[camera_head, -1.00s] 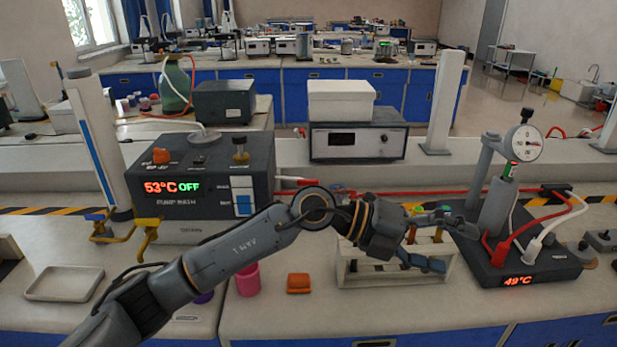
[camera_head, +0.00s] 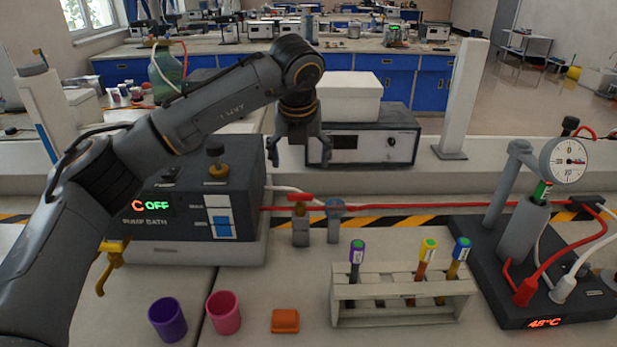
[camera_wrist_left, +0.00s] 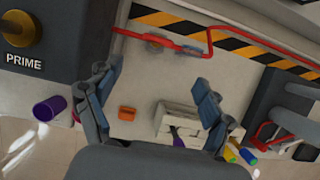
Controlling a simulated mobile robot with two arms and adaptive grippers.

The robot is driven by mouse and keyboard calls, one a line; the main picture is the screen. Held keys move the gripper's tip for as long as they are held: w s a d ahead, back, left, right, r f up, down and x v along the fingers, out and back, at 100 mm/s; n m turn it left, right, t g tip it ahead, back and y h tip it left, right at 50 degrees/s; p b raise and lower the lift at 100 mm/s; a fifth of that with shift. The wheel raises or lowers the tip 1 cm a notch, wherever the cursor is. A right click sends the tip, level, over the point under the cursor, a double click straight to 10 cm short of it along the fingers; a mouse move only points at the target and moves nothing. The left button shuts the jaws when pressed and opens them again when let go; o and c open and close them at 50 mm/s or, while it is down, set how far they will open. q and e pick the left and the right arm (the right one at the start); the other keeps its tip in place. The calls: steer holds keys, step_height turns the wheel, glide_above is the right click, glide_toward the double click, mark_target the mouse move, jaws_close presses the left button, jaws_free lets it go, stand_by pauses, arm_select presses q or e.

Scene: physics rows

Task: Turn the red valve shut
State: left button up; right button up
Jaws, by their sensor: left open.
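The red valve (camera_head: 299,197) stands on the bench in the red line, just right of the pump bath. Its red handle looks roughly level and crosswise. It also shows near the top of the left wrist view (camera_wrist_left: 152,38). A blue-grey valve (camera_head: 335,207) stands close on its right. My left gripper (camera_head: 299,158) is open and empty, fingers pointing down, above the red valve in the head view and apart from it. In the left wrist view its fingers (camera_wrist_left: 155,80) are spread wide with the bench between them. My right gripper is not in view.
The pump bath (camera_head: 180,195), its display partly hidden by my arm, reads OFF. A tube rack (camera_head: 400,312) stands front right, beside a gauge stand (camera_head: 540,260) reading 48°C. Purple (camera_head: 167,320) and pink (camera_head: 223,312) cups and an orange block (camera_head: 285,321) lie in front.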

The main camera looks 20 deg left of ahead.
arm_select(q)
steer(key=p, duration=0.1)
glide_toward(300, 194)
steer(key=f, duration=0.1)
steer(key=p+x, duration=0.1)
steer(key=x, duration=0.5)
steer(key=shift+w, duration=0.2)
steer(key=shift+w+a+f, duration=0.15)
steer(key=shift+w+f, duration=0.1)
steer(key=shift+f, duration=0.35)
steer(key=shift+c, duration=0.6)
steer(key=c, duration=1)
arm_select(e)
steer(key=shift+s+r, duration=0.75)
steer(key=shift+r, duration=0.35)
